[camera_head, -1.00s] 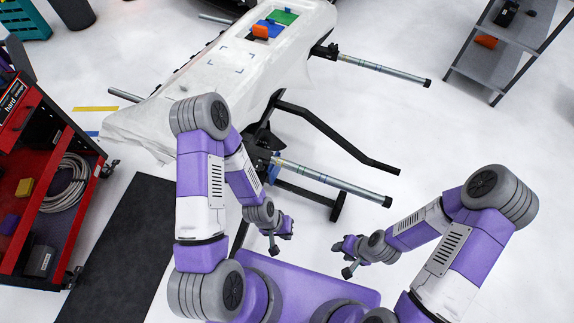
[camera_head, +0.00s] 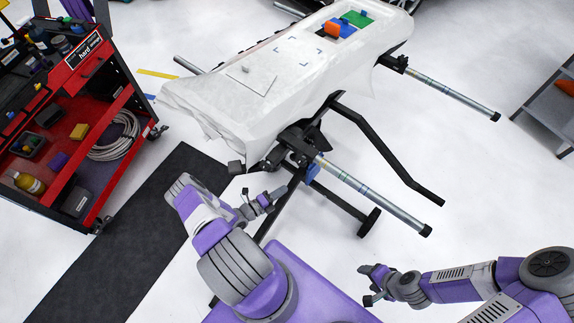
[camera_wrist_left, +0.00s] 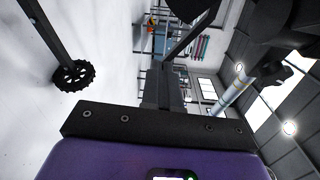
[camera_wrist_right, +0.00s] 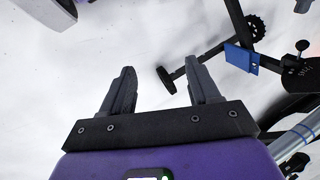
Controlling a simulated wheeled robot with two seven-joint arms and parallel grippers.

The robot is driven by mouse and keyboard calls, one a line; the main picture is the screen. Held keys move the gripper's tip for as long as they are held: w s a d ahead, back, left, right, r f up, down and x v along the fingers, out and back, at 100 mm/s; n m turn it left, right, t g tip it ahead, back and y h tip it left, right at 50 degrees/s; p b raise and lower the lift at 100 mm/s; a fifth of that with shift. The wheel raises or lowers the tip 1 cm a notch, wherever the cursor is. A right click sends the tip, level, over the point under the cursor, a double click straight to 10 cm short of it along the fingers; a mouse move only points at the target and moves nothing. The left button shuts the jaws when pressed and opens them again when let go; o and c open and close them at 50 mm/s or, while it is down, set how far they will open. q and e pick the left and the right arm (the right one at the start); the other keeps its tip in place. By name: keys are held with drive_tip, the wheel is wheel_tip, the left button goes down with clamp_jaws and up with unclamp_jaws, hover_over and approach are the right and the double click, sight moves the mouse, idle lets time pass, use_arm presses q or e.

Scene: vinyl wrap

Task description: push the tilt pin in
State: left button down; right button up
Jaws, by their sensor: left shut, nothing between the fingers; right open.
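I cannot single out the tilt pin for certain. The black tilt joint (camera_head: 300,145) of the stand sits under the near end of the white-covered panel (camera_head: 240,90). In the right wrist view, a black ball-headed knob (camera_wrist_right: 302,46) stands on a black plate, beside a blue piece (camera_wrist_right: 242,59); whether it is the pin is unclear. My left gripper (camera_head: 280,192) is just below and left of the joint, apart from it; its fingers (camera_wrist_left: 171,88) are shut and empty. My right gripper (camera_head: 367,270) is lower right, open and empty; its spread fingers (camera_wrist_right: 162,85) show in its wrist view.
Metal tubes (camera_head: 375,195) and a bent black bar (camera_head: 390,150) stick out to the right of the stand. A red tool cart (camera_head: 90,110) stands at left by a dark mat (camera_head: 120,245).

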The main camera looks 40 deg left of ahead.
use_arm(q)
drive_tip(key=s+a+n+t+y, duration=0.1)
drive_tip(key=s+a+n+y, duration=0.1)
drive_tip(key=a+n+y, duration=0.3)
drive_tip(key=b, duration=0.3)
approach(292, 159)
drive_tip(key=shift+m+h, duration=0.3)
drive_tip(key=shift+m, duration=0.1)
drive_tip(key=w, duration=0.7)
drive_tip(key=shift+a+f, duration=0.2)
drive_tip(key=shift+a, duration=0.05)
drive_tip(key=shift+s, duration=0.1)
